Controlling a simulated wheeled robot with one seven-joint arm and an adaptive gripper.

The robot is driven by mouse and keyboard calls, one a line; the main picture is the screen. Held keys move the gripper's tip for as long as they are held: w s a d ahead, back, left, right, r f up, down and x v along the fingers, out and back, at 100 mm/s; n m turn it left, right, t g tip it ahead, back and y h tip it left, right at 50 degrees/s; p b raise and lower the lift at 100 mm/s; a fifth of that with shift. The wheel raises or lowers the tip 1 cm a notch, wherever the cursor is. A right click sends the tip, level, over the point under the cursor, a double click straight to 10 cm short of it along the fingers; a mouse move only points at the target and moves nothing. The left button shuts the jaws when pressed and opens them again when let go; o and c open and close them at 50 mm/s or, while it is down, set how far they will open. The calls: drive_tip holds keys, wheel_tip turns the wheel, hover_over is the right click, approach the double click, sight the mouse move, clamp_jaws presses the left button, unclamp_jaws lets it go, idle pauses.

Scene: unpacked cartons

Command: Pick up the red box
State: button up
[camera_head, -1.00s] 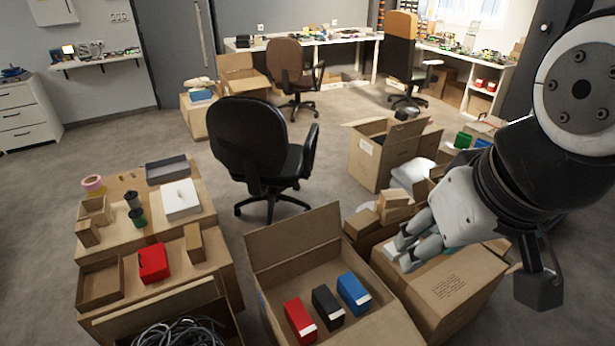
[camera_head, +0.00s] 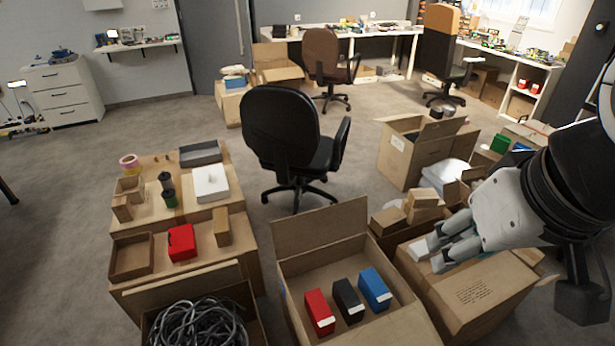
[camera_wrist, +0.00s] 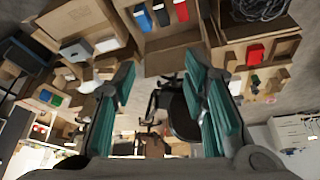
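A red box (camera_head: 319,312) stands in an open carton (camera_head: 320,230) at the bottom middle of the head view, left of a black box (camera_head: 348,300) and a blue box (camera_head: 374,288). In the wrist view the red box (camera_wrist: 181,11) is at the top edge. Another red item (camera_head: 182,242) sits on the cartons at the left. My gripper (camera_head: 440,252) is above a closed carton, right of and apart from the red box. In the wrist view my gripper (camera_wrist: 160,68) has its teal-padded fingers spread, with nothing held between them.
A closed carton (camera_head: 470,293) is under my gripper. A carton of dark cables (camera_head: 200,325) is at the bottom left. A black office chair (camera_head: 285,140) stands behind the open carton. Smaller boxes (camera_head: 425,205) lie beyond my gripper.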

drive_tip(key=o, duration=0.9)
drive_tip(key=shift+g+h, duration=0.4)
drive_tip(key=w+f+b, duration=0.1)
drive_tip(key=w, duration=0.2)
drive_tip(key=w+f+b, duration=0.1)
drive_tip(key=w+f, duration=0.1)
drive_tip(key=w, duration=0.1)
drive_tip(key=w+f+b, duration=0.2)
drive_tip(key=shift+w+d+f, duration=0.15)
drive_tip(key=shift+w+f, duration=0.05)
drive_tip(key=shift+w, duration=0.2)
drive_tip(key=n+g+b, duration=0.4)
drive_tip(key=b, duration=1.7)
hover_over(321, 307)
drive_tip(key=shift+y, duration=0.4)
wheel_tip(321, 307, down, 63)
drive_tip(key=shift+f, duration=0.1)
wheel_tip(321, 307, down, 8)
drive_tip(key=shift+r+b, duration=0.15)
drive_tip(key=shift+b, duration=0.65)
drive_tip(key=shift+w+a+f+b, duration=0.15)
drive_tip(key=shift+f+b, duration=0.4)
drive_tip(key=shift+f, duration=0.85)
drive_tip(key=shift+s+a+f+b, duration=0.15)
drive_tip(key=shift+f+b, duration=0.4)
drive_tip(key=shift+f, duration=0.85)
